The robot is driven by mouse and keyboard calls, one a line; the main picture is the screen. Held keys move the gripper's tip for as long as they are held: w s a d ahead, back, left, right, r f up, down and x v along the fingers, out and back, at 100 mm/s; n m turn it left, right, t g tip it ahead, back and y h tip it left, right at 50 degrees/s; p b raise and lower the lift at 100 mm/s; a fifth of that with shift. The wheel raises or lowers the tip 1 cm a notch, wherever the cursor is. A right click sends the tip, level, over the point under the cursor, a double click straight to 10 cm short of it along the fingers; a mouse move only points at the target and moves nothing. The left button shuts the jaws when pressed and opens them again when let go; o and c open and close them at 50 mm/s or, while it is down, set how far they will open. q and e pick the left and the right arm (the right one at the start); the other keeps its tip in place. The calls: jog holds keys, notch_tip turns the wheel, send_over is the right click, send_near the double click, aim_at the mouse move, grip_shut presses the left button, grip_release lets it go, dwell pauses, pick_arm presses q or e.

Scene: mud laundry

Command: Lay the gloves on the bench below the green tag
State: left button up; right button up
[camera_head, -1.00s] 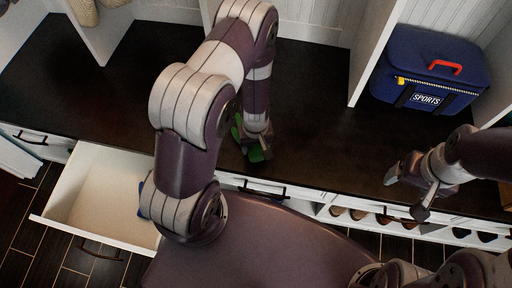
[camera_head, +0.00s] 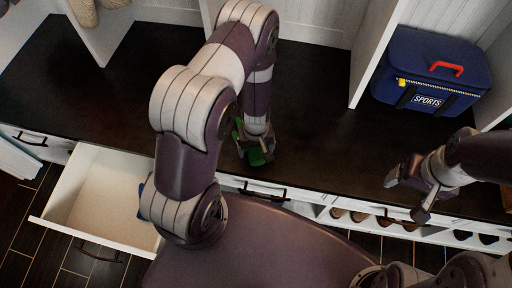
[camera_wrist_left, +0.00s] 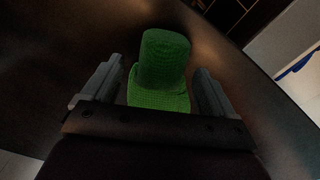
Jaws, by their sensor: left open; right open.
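The green knitted gloves (camera_head: 256,157) lie at the dark bench (camera_head: 320,125), near its front edge, partly hidden by my left gripper (camera_head: 254,150) in the head view. In the left wrist view, the gloves (camera_wrist_left: 162,75) are between the two open fingers of my left gripper (camera_wrist_left: 155,95), with a visible gap beside the right finger. The left finger is very close to the gloves; contact is unclear. My right gripper (camera_head: 406,194) is open and empty over the bench's front edge at the right. I cannot make out a green tag.
A blue sports bag (camera_head: 430,75) stands on the bench at the right. An open white drawer (camera_head: 100,190) juts out at the left, with something blue (camera_head: 141,200) at its right side. White dividers (camera_head: 365,55) rise from the bench. The bench's middle is clear.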

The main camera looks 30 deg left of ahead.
pick_arm(q)
notch_tip(320, 180, up, 21)
jog(key=d+m+p, duration=0.1)
jog(key=m+p, duration=0.2)
jog(key=p, duration=0.3)
jog(key=s+r+m+t, duration=0.1)
jog(key=s+r+m, duration=0.3)
jog(key=r, duration=0.6)
jog(key=shift+s+d+r, duration=0.2)
jog(key=shift+s+r, duration=0.2)
jog(key=shift+s, duration=0.35)
